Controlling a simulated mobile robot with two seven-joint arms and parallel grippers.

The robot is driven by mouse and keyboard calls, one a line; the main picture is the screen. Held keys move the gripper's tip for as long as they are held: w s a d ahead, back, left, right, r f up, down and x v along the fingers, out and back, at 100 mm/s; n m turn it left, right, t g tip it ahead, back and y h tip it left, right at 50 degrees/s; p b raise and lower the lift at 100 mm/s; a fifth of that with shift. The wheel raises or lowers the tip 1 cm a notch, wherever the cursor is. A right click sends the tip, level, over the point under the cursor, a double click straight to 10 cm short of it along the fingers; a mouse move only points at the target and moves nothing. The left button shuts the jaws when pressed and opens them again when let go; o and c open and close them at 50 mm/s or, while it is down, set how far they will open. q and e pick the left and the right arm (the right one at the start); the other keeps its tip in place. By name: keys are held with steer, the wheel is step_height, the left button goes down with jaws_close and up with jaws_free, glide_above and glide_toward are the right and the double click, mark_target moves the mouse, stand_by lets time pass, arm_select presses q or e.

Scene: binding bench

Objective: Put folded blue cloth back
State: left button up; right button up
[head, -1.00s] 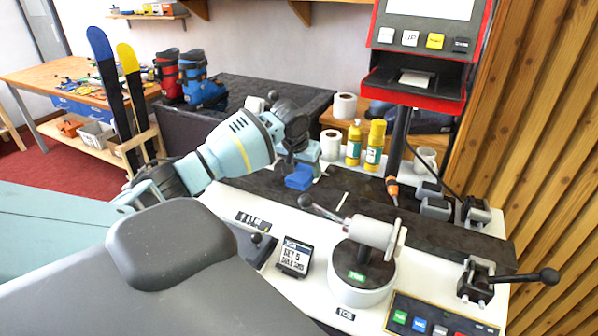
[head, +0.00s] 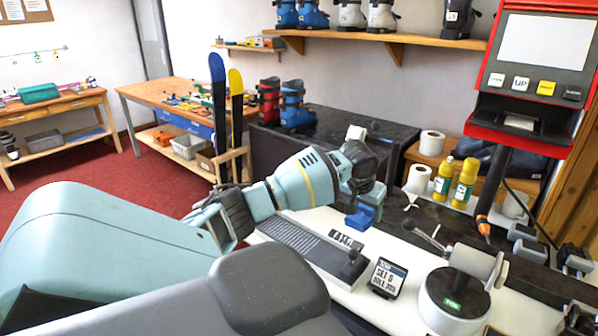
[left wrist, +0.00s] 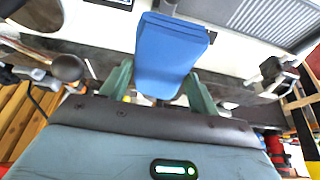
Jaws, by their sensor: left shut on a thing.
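The folded blue cloth (head: 362,217) is a small blue block shape in the head view, above the white and dark bench top. It fills the upper middle of the left wrist view (left wrist: 170,52). My left gripper (head: 370,200) is shut on the cloth, with a greenish finger on each side of it in the left wrist view (left wrist: 158,85). The cloth appears held above the bench surface. My right gripper does not show in either view.
Yellow bottles (head: 464,184) and paper rolls (head: 419,179) stand behind. Skis (head: 218,115) lean at the back left.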

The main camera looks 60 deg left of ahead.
mark_target(365, 220)
arm_select(q)
steer(key=s+d, duration=0.2)
steer(key=shift+s+d+r, duration=0.1)
steer(key=shift+s+d, duration=0.15)
steer(key=shift+d, duration=0.05)
steer(key=s+d+m, duration=0.1)
steer(key=s+d, duration=0.3)
steer(key=d, duration=0.4)
steer(key=s+d+m+h, duration=0.1)
steer(key=s+d, duration=0.4)
steer(key=d, duration=0.4)
steer(key=s+d+m, duration=0.1)
steer(key=s+d, duration=0.3)
steer(key=d, duration=0.5)
steer(key=shift+s, duration=0.25)
steer(key=shift+s+a, duration=0.1)
steer(key=shift+a, duration=0.1)
